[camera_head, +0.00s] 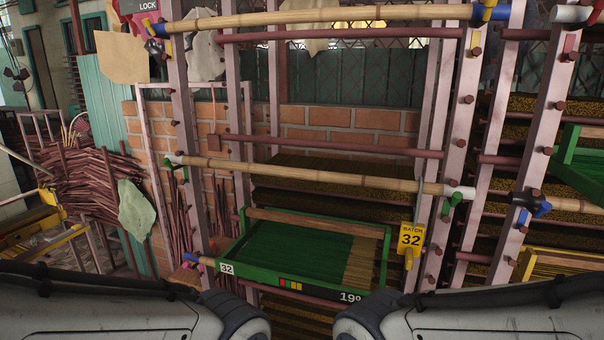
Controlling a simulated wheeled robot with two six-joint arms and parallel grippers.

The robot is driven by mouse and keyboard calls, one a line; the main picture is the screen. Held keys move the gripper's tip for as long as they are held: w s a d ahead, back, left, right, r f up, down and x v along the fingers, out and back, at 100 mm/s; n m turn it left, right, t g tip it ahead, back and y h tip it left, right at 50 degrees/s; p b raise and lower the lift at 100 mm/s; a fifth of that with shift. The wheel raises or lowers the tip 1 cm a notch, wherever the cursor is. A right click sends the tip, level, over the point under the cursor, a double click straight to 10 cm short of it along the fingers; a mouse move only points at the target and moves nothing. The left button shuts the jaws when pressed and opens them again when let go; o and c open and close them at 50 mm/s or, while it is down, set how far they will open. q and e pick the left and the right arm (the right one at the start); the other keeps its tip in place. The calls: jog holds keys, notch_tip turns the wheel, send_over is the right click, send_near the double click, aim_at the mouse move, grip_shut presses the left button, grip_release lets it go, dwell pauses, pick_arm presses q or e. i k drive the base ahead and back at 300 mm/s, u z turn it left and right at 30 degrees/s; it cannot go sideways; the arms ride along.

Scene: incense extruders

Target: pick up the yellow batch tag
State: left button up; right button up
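The yellow batch tag (411,238) bears the word "BATCH" and the number 32. It hangs upright at the right end of the green tray, in front of a pale rack post. A yellow piece, perhaps a clip, shows just below its lower edge. The green tray (262,268) sits in the rack, with a white 32 label on its left corner and thin brown sticks at its right end. My two arms come in at the bottom left and bottom right. Neither gripper's fingers show, and nothing is seen held.
Bamboo poles (318,178) cross the rack in front, and its pale posts (447,150) flank the tray. Other shelves with brown sticks stand at the right. A bundle of reddish sticks (95,180) lies at the left. There is open space between my arms.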

aim_at(411, 235)
jog(key=z, duration=1.85)
jog(key=k, duration=1.45)
jog(key=u, duration=1.7)
jog(key=i, duration=0.55)
